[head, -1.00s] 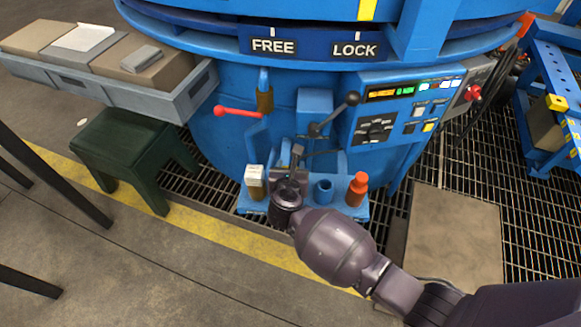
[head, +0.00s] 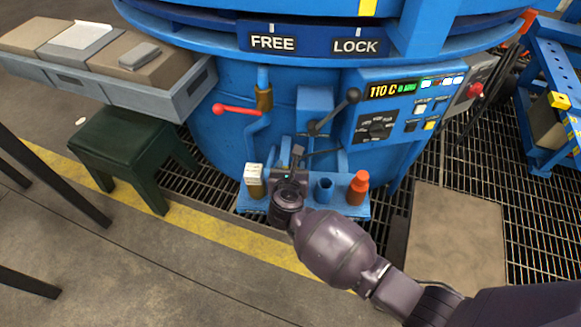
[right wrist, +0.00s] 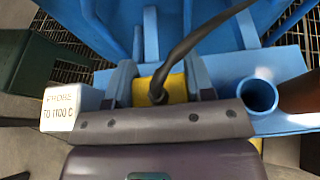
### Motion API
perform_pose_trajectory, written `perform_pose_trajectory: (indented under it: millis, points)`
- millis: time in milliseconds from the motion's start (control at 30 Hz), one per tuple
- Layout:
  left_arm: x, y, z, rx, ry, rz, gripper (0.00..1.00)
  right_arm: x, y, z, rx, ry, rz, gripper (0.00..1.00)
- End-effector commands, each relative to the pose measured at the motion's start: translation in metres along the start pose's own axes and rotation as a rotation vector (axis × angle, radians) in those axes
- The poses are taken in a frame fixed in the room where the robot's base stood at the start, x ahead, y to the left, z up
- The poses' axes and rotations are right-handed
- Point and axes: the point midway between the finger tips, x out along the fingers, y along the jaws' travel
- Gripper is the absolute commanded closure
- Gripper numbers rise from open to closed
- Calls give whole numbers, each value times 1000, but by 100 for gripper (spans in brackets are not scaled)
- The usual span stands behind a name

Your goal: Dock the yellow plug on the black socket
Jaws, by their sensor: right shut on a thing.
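The yellow plug (right wrist: 174,86) sits between the fingers of my right gripper (right wrist: 162,82) in the right wrist view, with a thick black cable rising from it. The gripper is shut on it, over the small blue shelf (right wrist: 285,124) at the furnace's foot. In the head view, my right gripper (head: 297,160) is at this shelf and its wrist hides the plug. I cannot make out the black socket with certainty in either view. My left gripper is not in view.
A red lever (head: 237,110) and black-knobbed lever (head: 340,112) project above. A green stool (head: 128,150) stands left.

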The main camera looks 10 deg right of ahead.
Motion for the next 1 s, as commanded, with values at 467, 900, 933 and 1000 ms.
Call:
perform_pose_trajectory:
  millis: [467, 900, 933, 1000]
  points:
    - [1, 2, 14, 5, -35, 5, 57, 1, 0, -7, -2, 4, 0, 41]
    - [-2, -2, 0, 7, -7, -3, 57, -20, 0, -5, 0, 3, 1, 41]
    - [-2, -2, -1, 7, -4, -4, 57, -22, 0, -5, 0, 3, 1, 41]
    - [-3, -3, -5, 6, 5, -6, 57, -26, 0, -4, 0, 1, 0, 41]
